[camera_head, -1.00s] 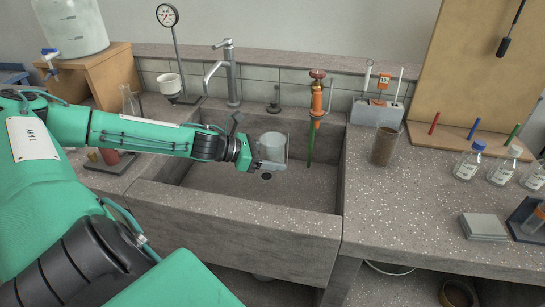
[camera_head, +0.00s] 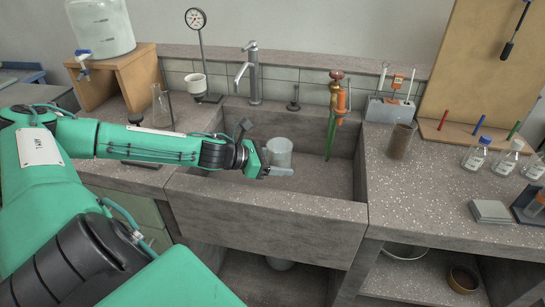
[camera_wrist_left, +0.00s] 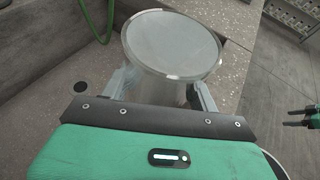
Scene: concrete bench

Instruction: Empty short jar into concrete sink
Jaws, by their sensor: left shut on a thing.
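The short jar (camera_head: 279,150) is a clear, greyish cylinder, held roughly upright over the concrete sink (camera_head: 270,222). My left gripper (camera_head: 276,169) is shut on its lower side. In the left wrist view the jar (camera_wrist_left: 172,45) stands between the fingers with its round rim towards the camera; I cannot tell how much is inside. A dark, two-pronged part with green, probably my right gripper (camera_wrist_left: 292,117), shows at the right edge of the wrist view.
A grey tap (camera_head: 252,75) and an orange valve with a green hose (camera_head: 330,135) stand behind the sink. A brown beaker (camera_head: 401,141) and several bottles (camera_head: 475,155) stand on the right counter. A glass flask (camera_head: 160,105) stands on the left.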

